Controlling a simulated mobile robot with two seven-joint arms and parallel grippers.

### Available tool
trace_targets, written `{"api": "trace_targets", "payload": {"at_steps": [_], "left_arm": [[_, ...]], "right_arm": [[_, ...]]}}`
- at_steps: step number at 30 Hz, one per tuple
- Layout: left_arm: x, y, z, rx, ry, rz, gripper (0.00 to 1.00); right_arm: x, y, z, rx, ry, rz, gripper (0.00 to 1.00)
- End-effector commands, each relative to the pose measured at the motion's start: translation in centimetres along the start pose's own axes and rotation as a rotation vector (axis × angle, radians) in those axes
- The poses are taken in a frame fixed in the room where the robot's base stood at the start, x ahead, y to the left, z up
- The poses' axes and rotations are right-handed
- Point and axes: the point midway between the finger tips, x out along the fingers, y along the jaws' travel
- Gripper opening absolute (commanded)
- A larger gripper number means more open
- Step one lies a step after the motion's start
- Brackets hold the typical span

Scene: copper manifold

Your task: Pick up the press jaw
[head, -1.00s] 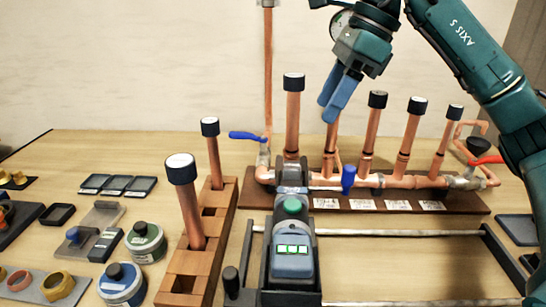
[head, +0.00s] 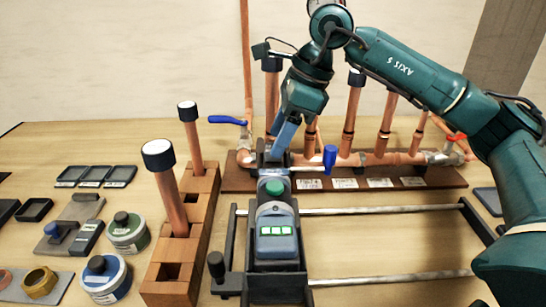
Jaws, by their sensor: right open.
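The press tool (head: 276,232) stands in a dark cradle at the centre of the head view. It has a green button and a lit display, and its dark press jaw (head: 270,158) is at the far end, towards the copper manifold. My right gripper (head: 279,146) reaches down from above, its blue fingers at the jaw end of the tool. The fingers overlap the jaw in the picture, and whether they touch it cannot be told. The gripper is open and holds nothing that I can see. My left gripper is out of view.
The copper manifold (head: 380,160), with several capped upright pipes and a blue-handled valve, stands behind the tool. A wooden block (head: 204,205) with capped pipes is left of it. Metal rails (head: 385,209) run right. Trays (head: 95,177) and round tins (head: 127,233) lie left.

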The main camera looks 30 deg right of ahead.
Motion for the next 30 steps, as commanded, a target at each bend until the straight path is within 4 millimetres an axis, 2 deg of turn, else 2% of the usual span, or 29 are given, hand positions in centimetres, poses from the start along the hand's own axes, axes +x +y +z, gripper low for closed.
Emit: {"api": "trace_targets", "payload": {"at_steps": [3, 10, 27, 30], "left_arm": [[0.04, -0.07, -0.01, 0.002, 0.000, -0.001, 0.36], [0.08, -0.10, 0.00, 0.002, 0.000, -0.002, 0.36], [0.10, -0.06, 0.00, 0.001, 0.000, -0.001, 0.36], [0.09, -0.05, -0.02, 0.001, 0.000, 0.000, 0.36]], "right_arm": [[0.92, 0.03, 0.00, 0.000, 0.000, -0.001, 0.55], [1.04, 0.03, 0.01, -0.001, -0.001, -0.001, 0.55], [0.99, 0.03, 0.03, -0.001, -0.001, -0.001, 0.08], [0.83, 0.01, 0.13, -0.002, -0.005, -0.004, 0.06]]}}
